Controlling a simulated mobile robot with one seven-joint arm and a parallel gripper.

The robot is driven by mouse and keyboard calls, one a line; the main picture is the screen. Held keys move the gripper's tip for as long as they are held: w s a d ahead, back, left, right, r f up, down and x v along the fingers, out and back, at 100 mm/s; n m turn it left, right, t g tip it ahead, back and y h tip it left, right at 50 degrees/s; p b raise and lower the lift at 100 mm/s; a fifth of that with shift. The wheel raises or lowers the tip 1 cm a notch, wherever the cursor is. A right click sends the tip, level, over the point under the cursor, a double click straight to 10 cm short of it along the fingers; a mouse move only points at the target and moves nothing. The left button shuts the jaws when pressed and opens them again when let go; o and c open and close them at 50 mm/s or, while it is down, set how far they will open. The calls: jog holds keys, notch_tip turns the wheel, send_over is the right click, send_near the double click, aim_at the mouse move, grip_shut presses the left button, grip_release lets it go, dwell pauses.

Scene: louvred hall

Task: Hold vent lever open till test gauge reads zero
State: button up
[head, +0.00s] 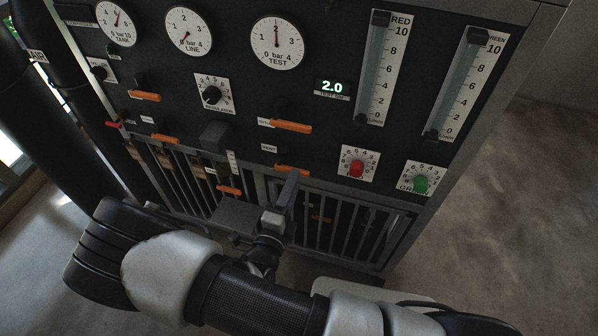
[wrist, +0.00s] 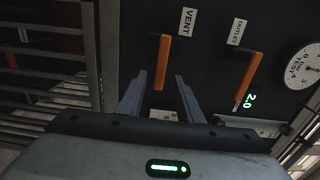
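The vent lever (head: 293,170) is an orange handle low on the dark panel. In the wrist view the vent lever (wrist: 162,60) sits below the VENT label (wrist: 188,21), roughly parallel to the outlet lever (wrist: 247,80). My gripper (wrist: 161,76) is open, its two fingers apart on either side of the vent lever's free end. I cannot tell whether either finger touches it. In the head view my gripper (head: 285,193) is just below the lever. The test gauge (head: 277,42) has its needle pointing up near 2, and the display (head: 332,88) reads 2.0.
The outlet lever (head: 291,126) is close above the vent lever. Red (head: 356,168) and green (head: 421,184) knobs are to the right, below two flow tubes. Other orange levers are at left. A slatted grille (head: 345,228) is below the panel. Open floor lies right.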

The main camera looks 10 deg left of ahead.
jog(key=shift+w+d, duration=0.2)
jog(key=shift+w, duration=2.15)
grip_shut()
